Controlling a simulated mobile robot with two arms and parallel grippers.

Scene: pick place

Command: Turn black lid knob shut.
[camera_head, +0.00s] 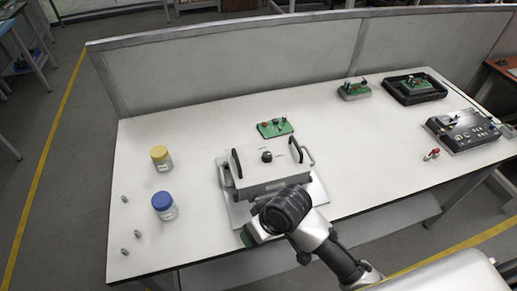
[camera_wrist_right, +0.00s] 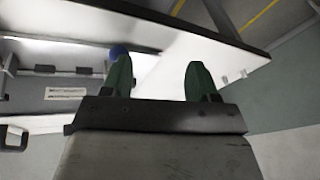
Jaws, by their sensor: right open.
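The black lid knob (camera_head: 267,156) sits upright on top of a grey metal box (camera_head: 275,175) in the head view. The box has black handles on both sides of its lid and stands on a flat grey plate. My right arm reaches in from the bottom, in front of the box. My right gripper is mostly hidden behind its own wrist there; a bit of green fingertip shows near the table's front edge. In the right wrist view my right gripper (camera_wrist_right: 160,79) is open, its two green fingers apart with nothing between them. My left gripper is not in view.
A yellow-capped jar (camera_head: 161,158), a blue-capped jar (camera_head: 165,206) and several small grey pieces lie at the left of the white table (camera_head: 350,160). A green board (camera_head: 274,128) lies behind the box. A black tray (camera_head: 414,88) and control panel (camera_head: 464,130) are right.

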